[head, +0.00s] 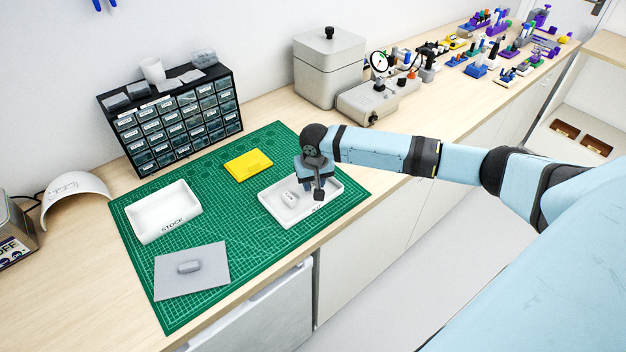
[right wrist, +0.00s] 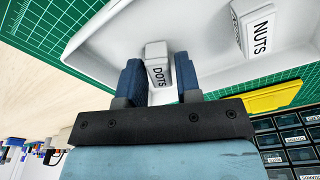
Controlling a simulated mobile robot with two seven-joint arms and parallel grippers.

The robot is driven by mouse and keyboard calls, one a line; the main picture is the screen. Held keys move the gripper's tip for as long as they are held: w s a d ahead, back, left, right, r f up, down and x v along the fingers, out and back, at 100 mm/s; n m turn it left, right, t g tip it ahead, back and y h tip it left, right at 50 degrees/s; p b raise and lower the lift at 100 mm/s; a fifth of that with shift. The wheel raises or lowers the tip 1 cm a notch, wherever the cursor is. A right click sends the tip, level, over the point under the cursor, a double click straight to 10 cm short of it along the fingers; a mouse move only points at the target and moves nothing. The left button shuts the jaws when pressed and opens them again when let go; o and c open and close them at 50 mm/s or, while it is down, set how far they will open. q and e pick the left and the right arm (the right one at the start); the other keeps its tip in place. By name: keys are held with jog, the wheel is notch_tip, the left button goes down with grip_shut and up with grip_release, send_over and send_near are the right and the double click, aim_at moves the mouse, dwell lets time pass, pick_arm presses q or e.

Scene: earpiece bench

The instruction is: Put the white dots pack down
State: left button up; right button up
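The white dots pack (right wrist: 157,68), labelled DOTS, sits between the two blue fingers of my right gripper (right wrist: 160,82) in the right wrist view. The fingers look closed on its sides. In the head view my right gripper (head: 317,184) points down over a white tray (head: 275,211) at the front right of the green mat, and the dots pack is mostly hidden there. Whether the pack touches the tray floor is unclear. The white nuts pack (head: 290,198) lies in the same tray, left of the gripper; it also shows in the right wrist view (right wrist: 255,25). My left gripper is out of view.
A white STOCK tray (head: 163,228) looks empty at the mat's left. A grey sheet (head: 210,279) with a small grey piece (head: 188,267) lies in front. A yellow block (head: 248,165) lies behind. A dark drawer cabinet (head: 134,165) and grey box (head: 328,75) stand at the back.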

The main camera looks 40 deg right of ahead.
aim_at(314, 186)
jog(key=shift+o, duration=0.9)
jog(key=shift+r, duration=0.3)
notch_tip(314, 186, up, 12)
jog(key=s, duration=0.1)
jog(key=shift+s+a+f, duration=0.15)
jog(key=shift+a, duration=0.1)
